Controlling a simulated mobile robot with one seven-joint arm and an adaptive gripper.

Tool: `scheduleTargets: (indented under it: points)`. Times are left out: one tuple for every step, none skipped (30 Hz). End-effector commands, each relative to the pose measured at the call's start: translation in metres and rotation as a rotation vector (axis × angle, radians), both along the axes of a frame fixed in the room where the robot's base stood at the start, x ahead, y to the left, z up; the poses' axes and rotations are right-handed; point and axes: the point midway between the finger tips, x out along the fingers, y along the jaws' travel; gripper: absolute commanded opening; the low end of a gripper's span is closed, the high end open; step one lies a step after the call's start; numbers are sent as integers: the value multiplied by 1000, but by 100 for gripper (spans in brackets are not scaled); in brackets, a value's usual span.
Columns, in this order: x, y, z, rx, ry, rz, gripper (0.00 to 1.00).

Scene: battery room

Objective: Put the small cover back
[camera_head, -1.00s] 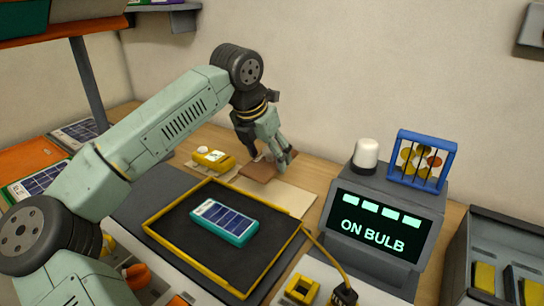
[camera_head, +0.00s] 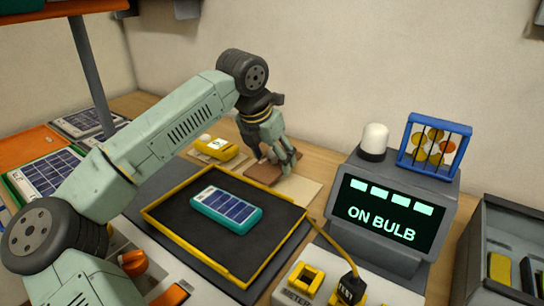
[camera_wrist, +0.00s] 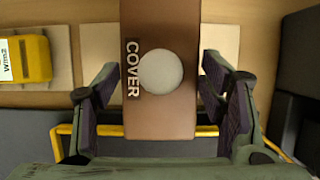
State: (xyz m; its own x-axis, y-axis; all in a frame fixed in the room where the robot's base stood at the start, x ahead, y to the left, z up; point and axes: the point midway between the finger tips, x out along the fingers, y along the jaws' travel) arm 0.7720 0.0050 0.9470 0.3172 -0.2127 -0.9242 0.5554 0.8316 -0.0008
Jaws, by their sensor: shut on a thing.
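The small cover is a flat brown plate (camera_wrist: 160,110) marked COVER with a round white knob, seen in the wrist view between the fingers of my gripper (camera_wrist: 160,105). In the head view the cover (camera_head: 263,173) is low over a pale board (camera_head: 298,189) behind the black tray, partly hidden by my gripper (camera_head: 286,165). My gripper is shut on the cover, one finger at each side. I cannot tell whether the cover touches the board.
A yellow-rimmed black tray (camera_head: 165,214) in front bears a teal solar-panel device (camera_head: 226,207). A yellow device (camera_head: 214,148) is to the left of the cover. A grey console (camera_head: 395,222) reading ON BULB stands to the right, with a white bulb (camera_head: 374,140) and a blue rack (camera_head: 436,143).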

Motion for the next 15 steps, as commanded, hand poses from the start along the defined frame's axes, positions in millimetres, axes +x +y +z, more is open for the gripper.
scheduleTargets:
  points:
    - [0,0,0,-1,-1,0,34]
    - [0,0,0,-1,-1,0,34]
    - [0,0,0,0,0,0,66]
    - [0,0,0,0,0,0,68]
    - [0,0,0,0,0,0,70]
    - [0,0,0,0,0,0,72]
    - [0,0,0,0,0,0,74]
    - [0,0,0,0,0,0,76]
    - [0,0,0,0,0,0,79]
    - [0,0,0,0,0,0,81]
    - [0,0,0,0,0,0,83]
    - [0,0,0,0,0,0,85]
    - [0,0,0,0,0,0,85]
    - [0,0,0,0,0,0,85]
    - [0,0,0,0,0,0,85]
